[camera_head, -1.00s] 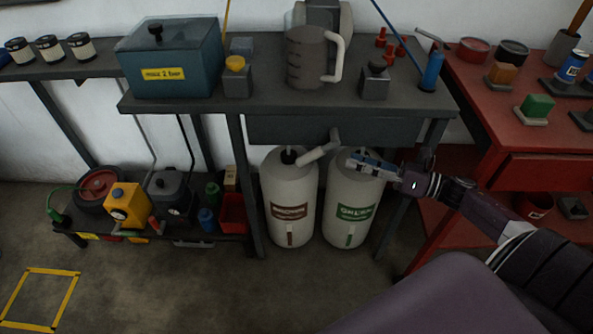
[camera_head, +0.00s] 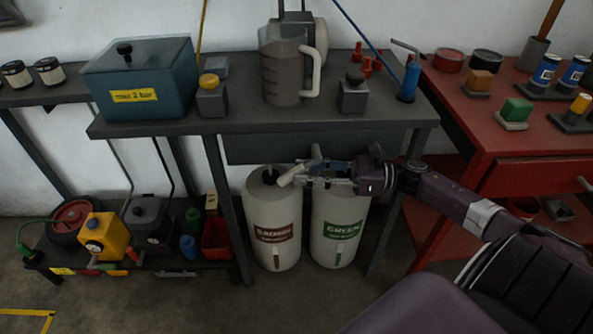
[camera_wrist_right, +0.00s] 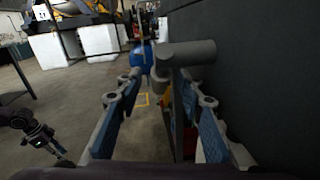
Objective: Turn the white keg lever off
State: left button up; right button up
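The white keg lever (camera_head: 295,175) is a pale grey handle under the bench. It slants down and left from its pivot, above and between two white kegs. One keg has a brown label (camera_head: 273,225), the other a green label (camera_head: 340,235). My right gripper (camera_head: 305,182) points left beside the lever, in front of the kegs' tops. In the right wrist view, the right gripper (camera_wrist_right: 163,90) has its blue-padded fingers apart, with a grey cylindrical part (camera_wrist_right: 187,52) just beyond the tips. What looks like my left gripper (camera_wrist_right: 45,138) is small at lower left there.
The bench (camera_head: 225,128) overhangs the kegs; its legs stand close on both sides. A measuring jug (camera_head: 283,75) and a blue box (camera_head: 140,80) stand on top. A red table (camera_head: 480,125) is at right. A low shelf with bottles (camera_head: 165,245) is at left.

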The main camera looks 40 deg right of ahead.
jog(key=shift+x, duration=1.25)
grip_shut()
